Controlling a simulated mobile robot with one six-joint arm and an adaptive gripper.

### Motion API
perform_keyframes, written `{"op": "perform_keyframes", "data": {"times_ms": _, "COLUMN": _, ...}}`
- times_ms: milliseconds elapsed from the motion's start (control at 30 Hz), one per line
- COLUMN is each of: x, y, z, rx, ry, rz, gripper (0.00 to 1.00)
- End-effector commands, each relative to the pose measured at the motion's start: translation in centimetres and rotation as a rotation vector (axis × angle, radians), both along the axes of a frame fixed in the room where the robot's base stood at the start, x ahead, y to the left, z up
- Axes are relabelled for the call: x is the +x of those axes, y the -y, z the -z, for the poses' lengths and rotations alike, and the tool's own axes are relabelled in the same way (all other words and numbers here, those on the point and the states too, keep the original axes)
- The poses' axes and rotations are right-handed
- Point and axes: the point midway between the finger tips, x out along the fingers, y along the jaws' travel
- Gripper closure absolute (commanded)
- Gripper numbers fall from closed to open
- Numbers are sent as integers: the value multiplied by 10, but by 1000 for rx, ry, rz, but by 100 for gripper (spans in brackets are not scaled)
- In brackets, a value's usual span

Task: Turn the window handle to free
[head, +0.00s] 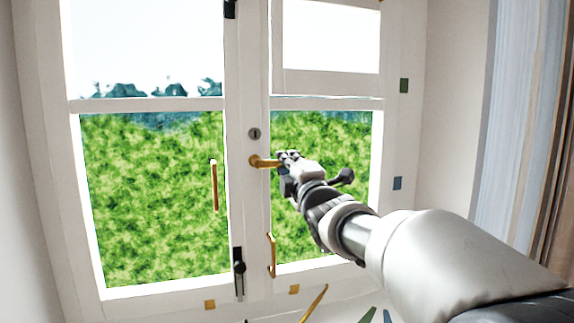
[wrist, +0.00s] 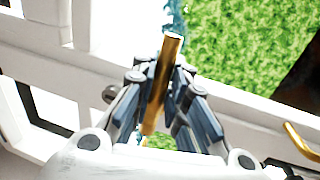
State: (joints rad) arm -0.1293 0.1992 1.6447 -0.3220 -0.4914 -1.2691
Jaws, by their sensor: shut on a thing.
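The window handle (head: 261,161) is a gold lever on the white middle stile of the window. It lies about level, pointing right from its mount. My gripper (head: 284,161) reaches in from the right and is shut on the lever's outer part. In the wrist view the gold handle (wrist: 161,82) runs between the two dark fingers (wrist: 159,95), with its free end sticking out past them. The handle's mount is hard to make out in the wrist view.
A round keyhole plate (head: 254,133) sits above the handle. Upright gold pulls stand on the left sash (head: 214,185) and below the handle (head: 272,255). A black bolt (head: 239,275) is low on the stile. A curtain (head: 520,130) hangs at the right.

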Motion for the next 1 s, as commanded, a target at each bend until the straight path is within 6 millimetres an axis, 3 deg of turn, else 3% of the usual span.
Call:
{"op": "perform_keyframes", "data": {"times_ms": 100, "x": 0, "y": 0, "z": -2, "rx": -6, "ry": 6, "rz": 0, "gripper": 100}}
{"op": "perform_keyframes", "data": {"times_ms": 133, "x": 0, "y": 0, "z": -2, "rx": -5, "ry": 6, "rz": 0, "gripper": 84}}
{"op": "perform_keyframes", "data": {"times_ms": 433, "x": 0, "y": 0, "z": -1, "rx": -2, "ry": 4, "rz": 0, "gripper": 65}}
{"op": "perform_keyframes", "data": {"times_ms": 767, "x": -2, "y": 0, "z": 0, "rx": -2, "ry": 3, "rz": -1, "gripper": 65}}
{"op": "perform_keyframes", "data": {"times_ms": 1000, "x": -32, "y": 9, "z": 5, "rx": 0, "ry": 2, "rz": 0, "gripper": 65}}
